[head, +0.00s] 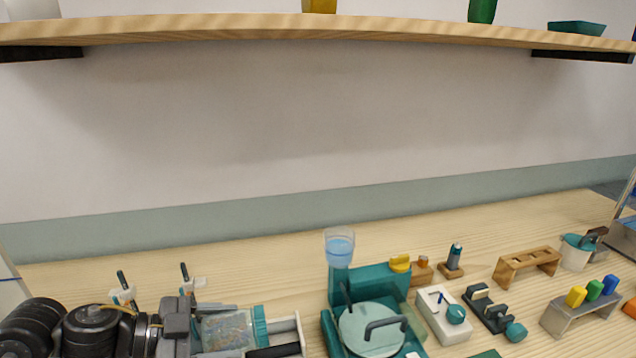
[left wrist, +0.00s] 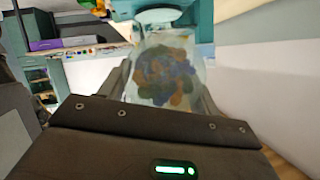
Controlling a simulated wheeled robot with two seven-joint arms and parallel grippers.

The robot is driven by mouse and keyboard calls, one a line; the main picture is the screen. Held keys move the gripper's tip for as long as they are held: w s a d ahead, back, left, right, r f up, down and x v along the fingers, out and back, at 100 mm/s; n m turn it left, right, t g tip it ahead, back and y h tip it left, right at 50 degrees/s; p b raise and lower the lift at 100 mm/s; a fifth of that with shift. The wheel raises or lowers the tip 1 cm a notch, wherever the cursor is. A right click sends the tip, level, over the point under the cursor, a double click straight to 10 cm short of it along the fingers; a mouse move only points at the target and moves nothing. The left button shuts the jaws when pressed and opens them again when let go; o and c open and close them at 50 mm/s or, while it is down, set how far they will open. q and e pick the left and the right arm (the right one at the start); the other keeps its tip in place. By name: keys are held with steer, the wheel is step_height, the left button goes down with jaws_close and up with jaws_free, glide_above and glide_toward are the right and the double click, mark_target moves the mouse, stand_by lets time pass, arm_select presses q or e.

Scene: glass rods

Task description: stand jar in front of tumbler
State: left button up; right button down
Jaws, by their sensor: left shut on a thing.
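A clear jar (head: 228,330) with a teal lid and mottled coloured contents lies sideways at the front left in the head view, its lid end to the right. My left gripper (head: 215,332) is shut on it. In the left wrist view the jar (left wrist: 165,78) sits between the two dark fingers, its lid end away from the palm. A clear cup-shaped vessel (head: 340,250) with blue liquid stands on top of a teal machine; I cannot tell whether it is the tumbler. My right gripper is not in view.
The teal machine with a round plate (head: 371,331) stands right of the jar. A white block (head: 440,314), dark rack (head: 494,311), wooden rack (head: 527,262) and lidded pot (head: 577,251) stand farther right. A shelf (head: 250,29) runs above. The bench's back strip is clear.

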arm_select(q)
steer(key=shift+n+t+y, duration=0.3)
steer(key=shift+n+t, duration=0.3)
steer(key=shift+t, duration=0.1)
steer(key=a, duration=0.1)
steer(key=w+a+f, duration=0.1)
steer(key=a+f, duration=0.1)
steer(key=shift+w+a, duration=0.1)
steer(key=shift+w, duration=0.15)
steer(key=a+f, duration=0.1)
steer(key=s+a+f+n+t+y, duration=0.1)
steer(key=f, duration=0.1)
steer(key=shift+a, duration=0.1)
steer(key=shift+r, duration=0.1)
